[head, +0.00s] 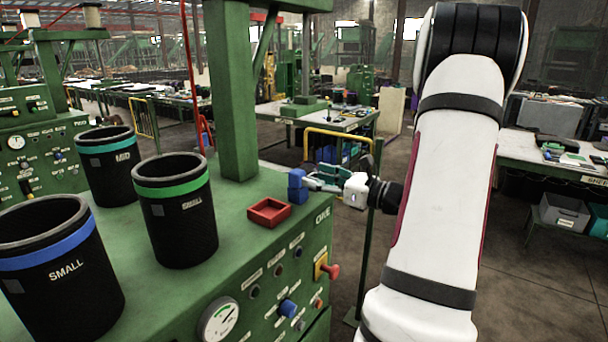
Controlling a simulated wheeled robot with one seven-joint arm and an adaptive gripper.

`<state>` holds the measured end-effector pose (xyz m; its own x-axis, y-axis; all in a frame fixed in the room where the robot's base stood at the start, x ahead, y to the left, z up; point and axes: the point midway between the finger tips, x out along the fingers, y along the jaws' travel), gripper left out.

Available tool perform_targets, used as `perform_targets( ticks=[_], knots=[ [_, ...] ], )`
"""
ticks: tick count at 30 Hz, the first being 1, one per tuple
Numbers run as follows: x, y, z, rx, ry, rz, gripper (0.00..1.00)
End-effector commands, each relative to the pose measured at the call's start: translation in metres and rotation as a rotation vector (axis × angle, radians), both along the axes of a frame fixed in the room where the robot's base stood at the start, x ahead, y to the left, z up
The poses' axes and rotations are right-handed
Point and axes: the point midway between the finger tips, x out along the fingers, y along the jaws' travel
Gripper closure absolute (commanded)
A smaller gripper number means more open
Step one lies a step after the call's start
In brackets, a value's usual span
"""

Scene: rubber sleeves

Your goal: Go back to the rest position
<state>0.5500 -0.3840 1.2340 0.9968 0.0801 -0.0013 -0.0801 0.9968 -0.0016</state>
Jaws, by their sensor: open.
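My gripper (309,183) is at the end of my white arm, above the right edge of the green machine's top. Three black rubber sleeves stand upright on the machine top: one with a blue band (62,285) marked SMALL at front left, one with a green band (178,222) marked SMALL, and one with a teal band (105,178) marked MID behind. A small red tray (269,212) sits just left of and below my gripper; it looks empty.
The green machine (240,265) has a gauge, knobs and a red button on its front panel. Its thick column (232,90) rises close to my gripper. A yellow rail (338,136) and a workbench (330,118) stand behind. Another bench (560,165) with grey bins is at right.

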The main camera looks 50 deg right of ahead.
Motion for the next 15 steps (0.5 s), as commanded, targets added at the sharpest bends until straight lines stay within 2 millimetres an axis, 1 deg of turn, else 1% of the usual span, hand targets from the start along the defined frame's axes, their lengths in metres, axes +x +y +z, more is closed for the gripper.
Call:
perform_targets(
  ticks=[1, 3, 6, 10, 15],
  knots=[
    [-0.01, -0.001, 0.0, 0.001, 0.001, -0.003, 0.48],
    [-0.023, -0.002, 0.0, 0.0, 0.001, -0.002, 0.48],
    [-0.037, -0.003, 0.0, 0.0, 0.001, -0.001, 0.48],
    [-0.049, -0.004, 0.0, 0.0, -0.001, 0.0, 0.48],
    [-0.053, -0.004, 0.0, 0.0, 0.0, 0.001, 0.48]
  ],
)
